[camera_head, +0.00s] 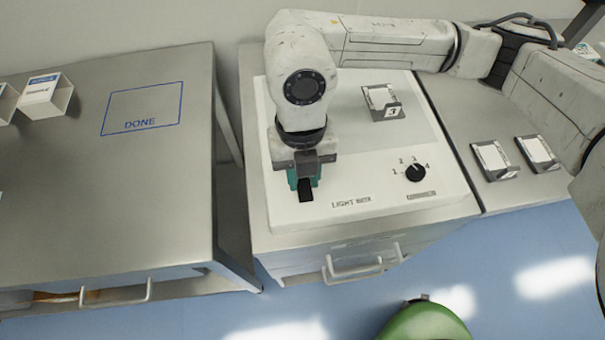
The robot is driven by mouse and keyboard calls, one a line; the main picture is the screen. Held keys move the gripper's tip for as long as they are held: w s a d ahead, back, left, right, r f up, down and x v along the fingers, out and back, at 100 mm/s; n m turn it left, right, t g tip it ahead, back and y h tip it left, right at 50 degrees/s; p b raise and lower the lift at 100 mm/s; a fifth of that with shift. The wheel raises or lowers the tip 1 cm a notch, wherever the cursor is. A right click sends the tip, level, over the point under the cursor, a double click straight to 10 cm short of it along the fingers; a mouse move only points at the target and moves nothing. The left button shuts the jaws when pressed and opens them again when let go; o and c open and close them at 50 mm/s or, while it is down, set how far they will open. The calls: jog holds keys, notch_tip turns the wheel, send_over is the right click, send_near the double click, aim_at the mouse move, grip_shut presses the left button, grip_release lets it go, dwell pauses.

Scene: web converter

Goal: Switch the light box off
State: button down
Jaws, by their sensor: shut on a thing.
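The light box (278,212) is a white, flat unit with a grey panel (415,105) on top.
Two more framed cards (495,160) (537,153) lie on the right bench. The left table (60,210) has a blue DONE outline and white trays (45,97). A green stool (425,323) stands in front.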

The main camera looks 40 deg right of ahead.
aim_at(304, 189)
jog(key=shift+s+a+f+t+h+b, duration=0.15)
jog(key=shift+t+h+b, duration=0.35)
jog(key=shift+t+b, duration=0.3)
jog(key=shift+r+b, duration=0.25)
jog(key=shift+b, duration=0.25)
jog(key=c, duration=0.9)
grip_release()
jog(key=shift+s, duration=0.1)
jog(key=shift+s+a+r, duration=0.15)
jog(key=shift+r, duration=2.55)
jog(key=shift+s+a+r, duration=0.15)
jog(key=shift+r, duration=2.55)
